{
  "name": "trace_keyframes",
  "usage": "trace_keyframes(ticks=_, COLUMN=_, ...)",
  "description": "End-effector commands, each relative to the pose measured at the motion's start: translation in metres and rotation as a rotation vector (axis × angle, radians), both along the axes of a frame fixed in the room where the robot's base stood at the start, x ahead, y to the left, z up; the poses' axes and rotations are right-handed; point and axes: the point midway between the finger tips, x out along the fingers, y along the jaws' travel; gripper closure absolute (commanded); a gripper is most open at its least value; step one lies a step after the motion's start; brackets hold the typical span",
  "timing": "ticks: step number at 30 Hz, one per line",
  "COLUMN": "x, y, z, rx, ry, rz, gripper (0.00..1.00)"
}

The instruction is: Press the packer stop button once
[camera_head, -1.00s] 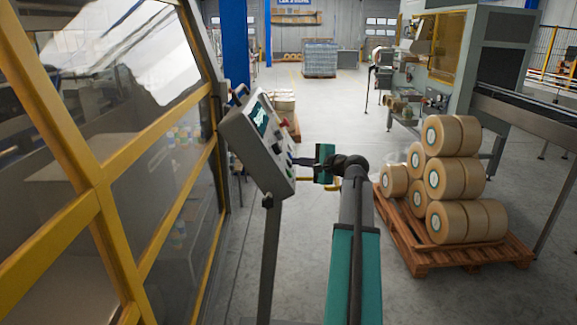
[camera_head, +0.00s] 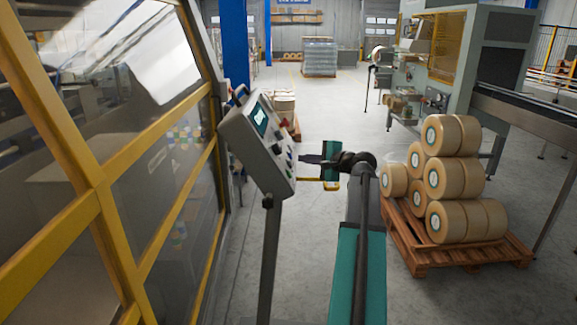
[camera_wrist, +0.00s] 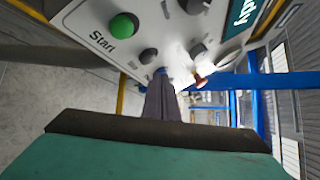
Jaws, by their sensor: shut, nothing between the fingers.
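The grey control panel (camera_head: 250,150) stands on a post at the left of centre and carries a small screen and several buttons. In the wrist view the panel (camera_wrist: 150,25) shows a green button (camera_wrist: 124,26) beside the word "Start", dark knobs, and a red button (camera_wrist: 201,81). My gripper (camera_head: 300,158) is shut and empty, pointing at the panel's lower right part.
A yellow-framed machine guard (camera_head: 95,190) fills the left side, close to the panel. A wooden pallet (camera_head: 420,262) with stacked tan rolls (camera_head: 447,180) stands to the right of my arm. The floor beyond is largely clear.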

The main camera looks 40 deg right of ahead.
Motion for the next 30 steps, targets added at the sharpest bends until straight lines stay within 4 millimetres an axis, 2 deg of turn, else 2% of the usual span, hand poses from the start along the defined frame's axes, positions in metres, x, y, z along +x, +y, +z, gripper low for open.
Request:
trace_keyframes(ticks=15, x=-0.02, y=-0.021, z=0.018, rx=0.0, ry=0.0, rz=0.0, gripper=1.0)
trace_keyframes(ticks=30, x=-0.023, y=-0.023, z=0.019, rx=0.0, ry=0.001, rz=0.001, gripper=1.0)
